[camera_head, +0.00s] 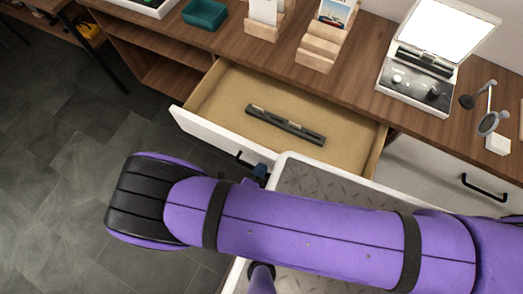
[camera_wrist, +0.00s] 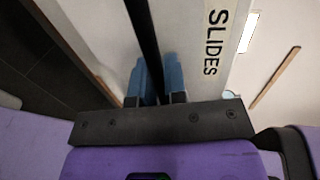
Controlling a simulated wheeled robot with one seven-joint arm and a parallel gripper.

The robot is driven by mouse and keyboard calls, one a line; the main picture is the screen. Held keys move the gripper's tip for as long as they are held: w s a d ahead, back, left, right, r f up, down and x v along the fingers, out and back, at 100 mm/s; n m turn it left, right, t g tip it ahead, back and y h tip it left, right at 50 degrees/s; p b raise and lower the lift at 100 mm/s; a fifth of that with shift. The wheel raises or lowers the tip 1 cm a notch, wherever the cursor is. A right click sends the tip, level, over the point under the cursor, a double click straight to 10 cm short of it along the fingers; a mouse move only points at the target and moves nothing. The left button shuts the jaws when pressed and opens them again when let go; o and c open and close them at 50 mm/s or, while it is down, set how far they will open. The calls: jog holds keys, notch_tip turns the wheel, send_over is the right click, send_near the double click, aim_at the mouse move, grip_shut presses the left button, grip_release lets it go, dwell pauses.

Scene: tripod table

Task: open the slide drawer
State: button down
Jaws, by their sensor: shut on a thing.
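The slide drawer (camera_head: 208,136) stands pulled out from the wooden cabinet in the head view, its tan inside showing. A dark slotted bar (camera_head: 285,125) lies in it. The drawer's white front also shows in the wrist view, with the label "SLIDES" (camera_wrist: 213,42). My gripper (camera_head: 261,170) is at the drawer front, mostly hidden behind my purple arm. In the wrist view its blue fingers (camera_wrist: 154,78) are shut on the black bar handle (camera_wrist: 143,32), one finger on each side. Part of the handle (camera_head: 244,160) also shows in the head view.
The wooden top (camera_head: 370,50) holds a teal tray (camera_head: 204,14), wooden holders (camera_head: 318,50) and a lit light box (camera_head: 422,65). A closed drawer with a black handle (camera_head: 482,187) is at right. A grey-topped white surface (camera_head: 300,180) lies below the arm. Floor at left is clear.

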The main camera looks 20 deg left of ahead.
jog(key=shift+s, duration=0.1)
jog(key=c, duration=1.2)
grip_release()
